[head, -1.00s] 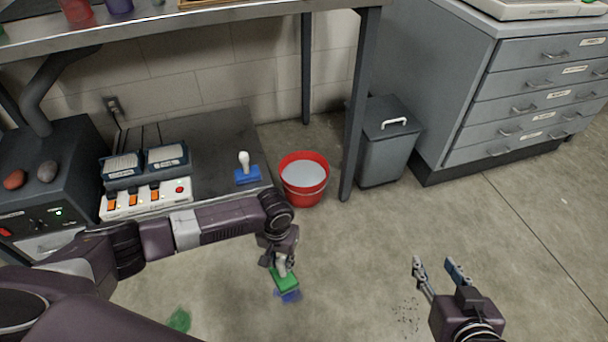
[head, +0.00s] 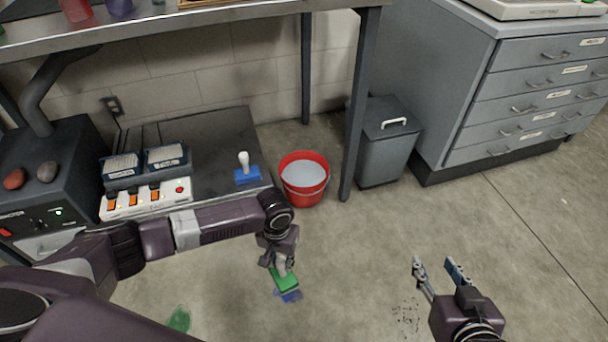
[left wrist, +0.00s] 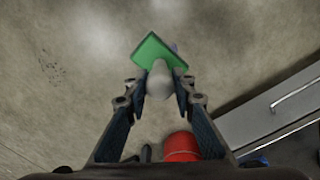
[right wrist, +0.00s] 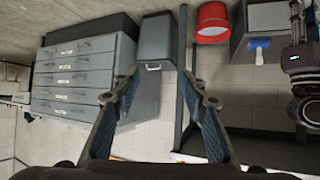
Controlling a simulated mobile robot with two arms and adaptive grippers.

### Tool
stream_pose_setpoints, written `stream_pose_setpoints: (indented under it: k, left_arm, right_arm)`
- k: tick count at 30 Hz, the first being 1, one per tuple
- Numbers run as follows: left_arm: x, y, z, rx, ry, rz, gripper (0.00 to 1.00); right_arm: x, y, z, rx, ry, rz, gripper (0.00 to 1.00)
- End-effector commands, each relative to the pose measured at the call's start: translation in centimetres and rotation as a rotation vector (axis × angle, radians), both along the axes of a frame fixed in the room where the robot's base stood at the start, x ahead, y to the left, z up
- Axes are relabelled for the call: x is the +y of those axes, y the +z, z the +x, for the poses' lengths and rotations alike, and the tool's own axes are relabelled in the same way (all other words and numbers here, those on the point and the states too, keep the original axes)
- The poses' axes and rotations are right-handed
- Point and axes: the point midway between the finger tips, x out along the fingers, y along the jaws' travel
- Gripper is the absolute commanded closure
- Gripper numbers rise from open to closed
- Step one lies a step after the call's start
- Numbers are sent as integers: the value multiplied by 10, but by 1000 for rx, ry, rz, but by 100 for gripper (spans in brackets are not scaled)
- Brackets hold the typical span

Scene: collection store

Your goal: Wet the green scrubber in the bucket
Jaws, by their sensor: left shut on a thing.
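The green scrubber (head: 287,283) is held above the floor by its pale handle (left wrist: 160,80). My left gripper (head: 281,264) is shut on that handle, with a finger on each side; its green block (left wrist: 156,50) shows beyond the fingertips in the left wrist view. The red bucket (head: 304,190), holding pale grey liquid (head: 303,174), stands on the floor behind the scrubber and slightly right. It also shows in the left wrist view (left wrist: 181,146) and the right wrist view (right wrist: 212,22). The scrubber is apart from the bucket. My right gripper (head: 437,265) is open and empty above the floor at right.
A blue scrubber with a white handle (head: 247,176) stands on a dark low platform (head: 215,135) left of the bucket. A table leg (head: 355,120) and grey bin (head: 387,150) stand right of it.

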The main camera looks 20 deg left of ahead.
Motion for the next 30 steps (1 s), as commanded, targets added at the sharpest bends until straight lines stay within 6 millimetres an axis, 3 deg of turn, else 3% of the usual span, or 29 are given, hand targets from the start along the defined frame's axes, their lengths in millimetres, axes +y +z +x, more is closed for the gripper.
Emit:
stream_pose_setpoints:
  k: [12,30]
  left_arm:
    - [0,2,0,0,0,0,96]
    - [0,9,0,-1,0,0,96]
  right_arm:
    - [-1,-1,-2,15,0,-3,60]
    - [-18,-42,-48,265,-18,-60,60]
